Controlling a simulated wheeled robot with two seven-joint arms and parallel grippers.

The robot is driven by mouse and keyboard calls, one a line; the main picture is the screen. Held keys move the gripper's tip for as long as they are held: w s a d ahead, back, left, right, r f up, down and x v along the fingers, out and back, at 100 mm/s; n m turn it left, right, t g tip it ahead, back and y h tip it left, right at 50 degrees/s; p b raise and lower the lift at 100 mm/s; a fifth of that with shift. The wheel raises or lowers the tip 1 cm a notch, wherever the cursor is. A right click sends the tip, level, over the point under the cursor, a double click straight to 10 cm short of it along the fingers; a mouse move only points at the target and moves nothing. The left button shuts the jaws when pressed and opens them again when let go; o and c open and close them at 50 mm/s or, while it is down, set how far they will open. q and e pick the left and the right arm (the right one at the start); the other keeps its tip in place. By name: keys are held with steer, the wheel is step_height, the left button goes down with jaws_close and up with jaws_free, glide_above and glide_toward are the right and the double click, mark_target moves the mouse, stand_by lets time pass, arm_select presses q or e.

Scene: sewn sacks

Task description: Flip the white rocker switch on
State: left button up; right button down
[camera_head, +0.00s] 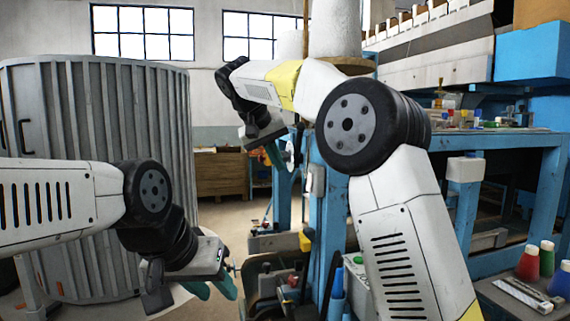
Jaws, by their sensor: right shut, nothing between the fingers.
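I cannot pick out the white rocker switch with certainty. A small pale grey box (316,180) is fixed on a blue post near the middle, and a white box (465,168) sits on another blue post further right; no rocker shows clearly on either. My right gripper (276,156) is shut and empty, left of the pale grey box and apart from it in the picture. Its teal fingers are partly seen. My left gripper (214,288) hangs low at the left, with its teal fingers apart and nothing visible between them.
A blue frame (548,165) with shelves of small items fills the right. Red and green bottles (528,263) stand on a bench at the lower right. Machine parts crowd the lower middle. Bare floor (225,215) shows beyond my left gripper.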

mark_target(307, 185)
steer(key=w+d+f, duration=0.4)
steer(key=d+f, duration=0.2)
steer(key=shift+w+f, duration=0.25)
steer(key=shift+w, duration=0.1)
steer(key=shift+d, duration=0.1)
steer(key=shift+d+f+h, duration=0.1)
steer(key=shift+d+h, duration=0.05)
steer(key=shift+h, duration=0.15)
steer(key=shift+r, duration=0.85)
